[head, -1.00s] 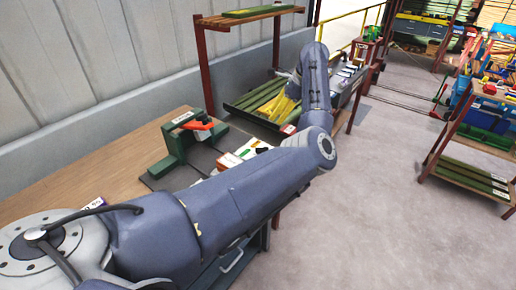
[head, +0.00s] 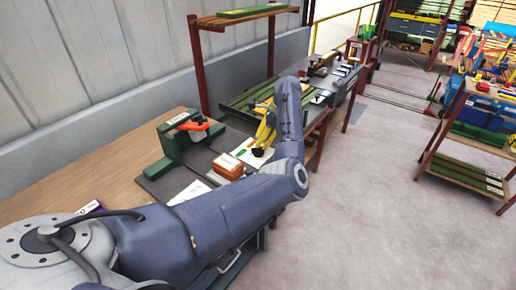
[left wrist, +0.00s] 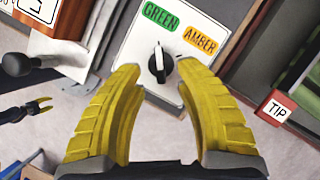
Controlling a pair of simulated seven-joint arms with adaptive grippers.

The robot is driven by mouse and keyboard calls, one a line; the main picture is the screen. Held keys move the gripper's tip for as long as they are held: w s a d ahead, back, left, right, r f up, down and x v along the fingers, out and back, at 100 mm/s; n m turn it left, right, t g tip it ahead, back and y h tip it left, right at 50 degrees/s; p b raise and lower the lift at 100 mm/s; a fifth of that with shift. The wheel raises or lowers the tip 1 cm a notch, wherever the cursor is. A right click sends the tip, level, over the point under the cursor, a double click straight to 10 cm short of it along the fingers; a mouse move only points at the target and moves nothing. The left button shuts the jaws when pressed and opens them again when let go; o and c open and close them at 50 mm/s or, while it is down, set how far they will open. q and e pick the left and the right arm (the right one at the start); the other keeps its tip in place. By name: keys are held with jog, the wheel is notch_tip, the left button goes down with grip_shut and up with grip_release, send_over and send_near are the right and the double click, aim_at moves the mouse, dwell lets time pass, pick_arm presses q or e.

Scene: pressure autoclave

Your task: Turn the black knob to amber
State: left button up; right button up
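The black knob (left wrist: 160,66) sits on a white panel (left wrist: 146,56) with a GREEN label (left wrist: 160,16) and an AMBER label (left wrist: 201,40). Its white mark points up toward GREEN in the left wrist view. My left gripper (left wrist: 165,75) is open, its yellow fingers on either side of the knob's near side, with gaps to it. In the head view the left gripper (head: 264,132) is above the panel (head: 246,153), and the knob (head: 258,152) shows just below it.
A green fixture with an orange-red handle (head: 192,125) stands left of the panel. An orange-brown box (head: 228,166) and a white sheet (head: 188,192) lie nearby. A red TIP block (left wrist: 275,108) is right of the panel. A wooden-topped rack (head: 243,16) stands behind.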

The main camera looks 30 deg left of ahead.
aim_at(258, 151)
pick_arm(q)
jog(key=shift+x, duration=2.15)
grip_shut()
